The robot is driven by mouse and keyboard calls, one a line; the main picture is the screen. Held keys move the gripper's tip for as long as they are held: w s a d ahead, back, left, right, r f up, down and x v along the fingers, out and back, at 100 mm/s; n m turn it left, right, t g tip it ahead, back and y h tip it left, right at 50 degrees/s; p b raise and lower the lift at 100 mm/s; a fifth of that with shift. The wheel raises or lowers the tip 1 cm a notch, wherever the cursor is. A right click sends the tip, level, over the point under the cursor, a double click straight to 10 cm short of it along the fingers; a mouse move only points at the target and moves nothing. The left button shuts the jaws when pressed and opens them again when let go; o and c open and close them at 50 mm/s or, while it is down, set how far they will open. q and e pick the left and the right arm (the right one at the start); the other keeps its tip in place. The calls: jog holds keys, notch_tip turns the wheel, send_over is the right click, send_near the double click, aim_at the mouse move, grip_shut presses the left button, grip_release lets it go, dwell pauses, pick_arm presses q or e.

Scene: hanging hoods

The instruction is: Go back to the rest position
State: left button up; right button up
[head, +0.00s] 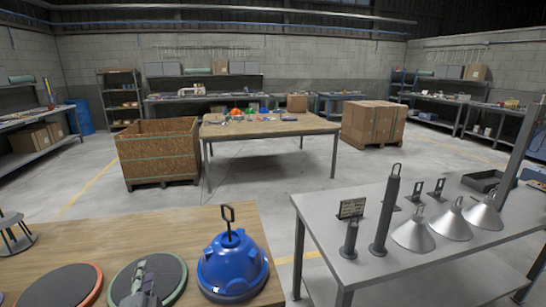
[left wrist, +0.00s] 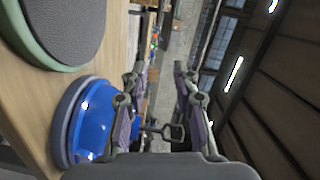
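A blue dome-shaped hood (head: 232,268) with a black loop handle stands upright on the wooden table at the front. My left gripper (head: 145,285) shows at the bottom edge, left of the hood and in front of a green-rimmed round pad. In the left wrist view the left gripper (left wrist: 158,75) is open, its two fingers apart. The blue hood (left wrist: 92,118) lies to their left, and its handle loop shows in the gap between them; I see no grip on it. My right gripper is not in view.
Round pads with orange (head: 60,288) and green (head: 172,268) rims lie on the wooden table (head: 150,222). A grey table (head: 375,270) at right holds metal cones (head: 413,234) and dark posts (head: 386,212). A wooden crate (head: 158,158) stands behind, with clear floor between.

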pick_arm(q)
jog(key=s+d+f+n+g+h, duration=0.2)
jog(key=s+d+f+n+g, duration=0.1)
jog(key=s+f+n+g, duration=0.7)
jog(key=s+d+f+n+g+h, duration=0.15)
jog(key=s+d+f+h, duration=0.35)
jog(key=s, duration=0.7)
notch_tip(320, 180, down, 29)
jog(key=s+a+g+y, duration=0.2)
jog(key=s+f+g, duration=0.1)
jog(key=s+f, duration=1.3)
jog(key=s, duration=0.4)
jog(key=shift+a+f, duration=0.4)
jog(key=shift+a, duration=0.05)
